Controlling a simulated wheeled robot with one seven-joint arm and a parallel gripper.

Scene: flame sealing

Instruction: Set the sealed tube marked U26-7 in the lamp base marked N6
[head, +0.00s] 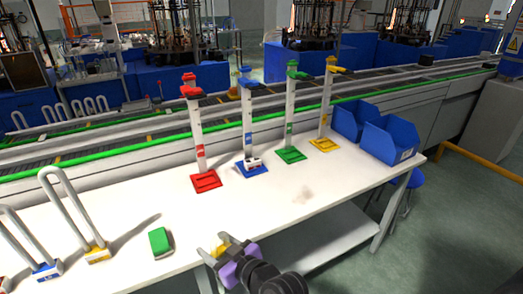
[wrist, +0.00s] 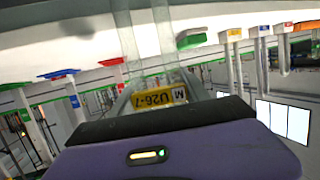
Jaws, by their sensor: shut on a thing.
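My gripper (head: 235,262) is at the table's front edge in the head view, with purple parts showing. Part of the tube is hidden by the gripper. A low green block (head: 160,242), seemingly a lamp base with no tube in it, lies on the table to the left of my gripper; it also shows in the wrist view (wrist: 190,39). No N6 mark is legible.
Tall U-shaped tubes stand in a yellow base (head: 97,255) and a blue base (head: 46,272) at left. Posts with red (head: 206,181), blue (head: 244,172), green (head: 291,155) and yellow (head: 324,145) feet stand along the back. Blue bins (head: 390,138) sit at right. The middle table is clear.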

